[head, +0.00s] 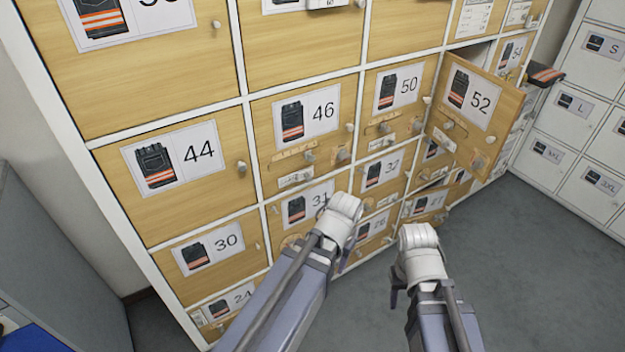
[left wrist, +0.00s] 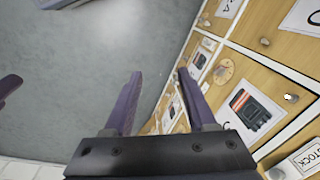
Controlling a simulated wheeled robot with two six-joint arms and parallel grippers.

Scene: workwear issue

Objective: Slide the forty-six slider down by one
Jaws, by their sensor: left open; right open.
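The door marked 46 (head: 318,92) is shut in the middle of the wooden locker wall. Under its label is a slanted wooden strip (head: 290,154) with a small grey knob (head: 309,157) near its right end. A rounder knob (head: 343,155) sits further right, and a small card (head: 296,178) lies below. The slider's exact setting is too small to read. My right gripper (head: 424,294) is open, low and apart from the lockers.
The door marked 52 (head: 470,105) stands ajar, swung out to the right. Doors 44 (head: 180,165), 50 (head: 398,88) and 31 (head: 307,203) surround 46. White lockers (head: 580,120) stand at the right. Grey floor (head: 530,265) is clear at the lower right.

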